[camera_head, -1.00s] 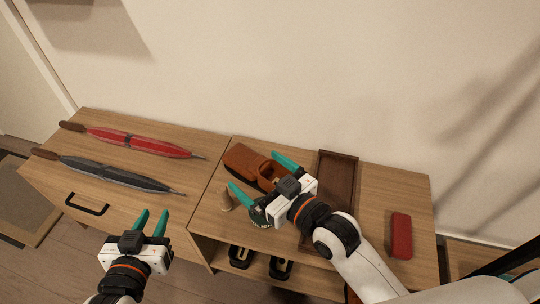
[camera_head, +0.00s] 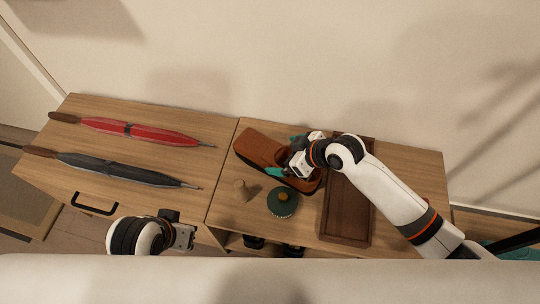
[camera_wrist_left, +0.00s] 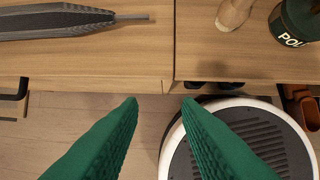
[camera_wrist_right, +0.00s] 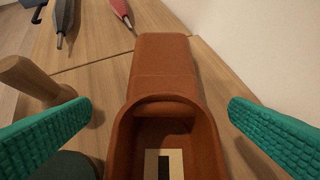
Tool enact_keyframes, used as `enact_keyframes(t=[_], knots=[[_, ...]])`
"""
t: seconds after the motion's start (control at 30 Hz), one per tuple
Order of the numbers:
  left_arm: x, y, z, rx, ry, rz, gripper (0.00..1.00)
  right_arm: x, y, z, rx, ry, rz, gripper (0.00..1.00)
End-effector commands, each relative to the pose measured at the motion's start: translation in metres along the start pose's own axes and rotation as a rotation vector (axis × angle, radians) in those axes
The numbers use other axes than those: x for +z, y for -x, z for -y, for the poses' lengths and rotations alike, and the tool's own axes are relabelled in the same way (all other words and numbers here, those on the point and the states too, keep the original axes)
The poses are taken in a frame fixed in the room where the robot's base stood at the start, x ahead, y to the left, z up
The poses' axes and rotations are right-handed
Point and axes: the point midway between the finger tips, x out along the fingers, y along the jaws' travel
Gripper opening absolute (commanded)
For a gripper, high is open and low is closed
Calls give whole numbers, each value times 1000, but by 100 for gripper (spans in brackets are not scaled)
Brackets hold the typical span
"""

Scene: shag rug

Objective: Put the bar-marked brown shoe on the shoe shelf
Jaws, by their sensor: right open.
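The brown shoe (camera_head: 262,150) lies on the cabinet top, its toe toward the back left. In the right wrist view the shoe (camera_wrist_right: 165,65) shows a pale patch with a dark bar inside its opening. My right gripper (camera_head: 286,156) is open at the heel end, with one green finger on each side of the shoe; in the wrist view both fingers look apart from it. My left gripper (camera_wrist_left: 160,102) is open and empty, in front of the cabinet. The shoe shelf (camera_head: 232,241) under the cabinet top is mostly hidden by my body.
A wooden-handled item (camera_head: 241,190) and a green polish tin (camera_head: 283,202) stand in front of the shoe. A dark tray (camera_head: 345,210) lies to its right. Red (camera_head: 140,130) and dark (camera_head: 120,170) umbrellas lie on the left cabinet. Dark shoes (camera_head: 255,242) show below.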

Motion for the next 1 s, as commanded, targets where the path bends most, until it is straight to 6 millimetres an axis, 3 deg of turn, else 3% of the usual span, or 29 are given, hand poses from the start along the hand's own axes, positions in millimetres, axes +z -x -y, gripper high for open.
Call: enact_keyframes(t=[0.23, 0.7, 1.0], knots=[[15, -5, 2, -4, -3, 79, 31, 1, -13, 0, 0, 0, 2, 100], [96, 0, 13, -28, -14, 517, 31, 6, -54, 4, -1, 0, 2, 100], [106, 4, 15, -31, -14, 569, 31, 6, -58, 4, -2, 0, 1, 100]])
